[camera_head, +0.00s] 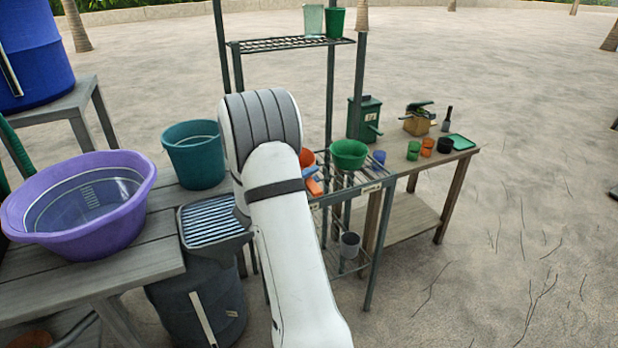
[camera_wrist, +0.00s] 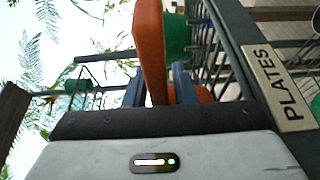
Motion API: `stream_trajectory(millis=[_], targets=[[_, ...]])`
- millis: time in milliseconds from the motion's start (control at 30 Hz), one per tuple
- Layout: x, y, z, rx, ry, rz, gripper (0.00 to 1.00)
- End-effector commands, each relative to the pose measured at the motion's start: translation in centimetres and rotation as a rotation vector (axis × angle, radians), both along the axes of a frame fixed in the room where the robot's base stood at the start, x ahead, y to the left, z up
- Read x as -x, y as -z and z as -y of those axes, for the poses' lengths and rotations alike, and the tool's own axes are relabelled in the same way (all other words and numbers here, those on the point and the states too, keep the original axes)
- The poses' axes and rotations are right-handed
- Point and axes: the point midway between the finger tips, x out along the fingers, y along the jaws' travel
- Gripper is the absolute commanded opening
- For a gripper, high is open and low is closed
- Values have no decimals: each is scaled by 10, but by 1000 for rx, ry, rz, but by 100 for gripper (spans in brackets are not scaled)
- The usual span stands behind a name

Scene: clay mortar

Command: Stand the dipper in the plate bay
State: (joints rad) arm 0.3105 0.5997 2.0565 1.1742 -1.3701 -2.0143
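An orange piece that looks like the dipper (camera_wrist: 150,50) rises between the blue-grey fingers of my gripper (camera_wrist: 160,88) in the wrist view. The fingers appear closed on it. In the head view, part of the orange dipper (camera_head: 314,187) shows just right of my arm, at the left end of the wire rack; my arm hides most of the gripper. A "PLATES" label (camera_wrist: 275,85) is on the rack's dark frame, right of the dipper in the wrist view. The plate bay's slots are mostly hidden, and I cannot tell whether the dipper touches the rack.
A green bowl (camera_head: 349,154) sits on the wire rack, with a blue cup (camera_head: 379,157) beside it. A grey cup (camera_head: 349,244) stands on the lower shelf. A teal bucket (camera_head: 194,153) and a purple basin (camera_head: 80,210) stand left. Rack posts rise close to my arm.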

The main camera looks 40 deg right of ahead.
Motion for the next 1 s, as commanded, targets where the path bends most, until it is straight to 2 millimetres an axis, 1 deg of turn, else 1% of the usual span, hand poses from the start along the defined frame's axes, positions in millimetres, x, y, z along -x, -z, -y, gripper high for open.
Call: stream_trajectory(millis=[33, 100, 133, 400, 467, 567, 800, 900, 1000], targets=[[0, 0, 0, 0, 0, 0, 28], [0, 0, 0, 0, 0, 0, 34], [0, 0, 0, 0, 0, 0, 34], [0, -3, -1, 1, -1, 1, 34], [0, -3, -6, 0, -3, -1, 34], [1, -4, -22, 1, -5, 0, 34], [8, -4, -74, 0, -7, -1, 34], [11, -3, -93, -1, -6, -1, 34], [13, -3, -107, 0, -5, 0, 34]])
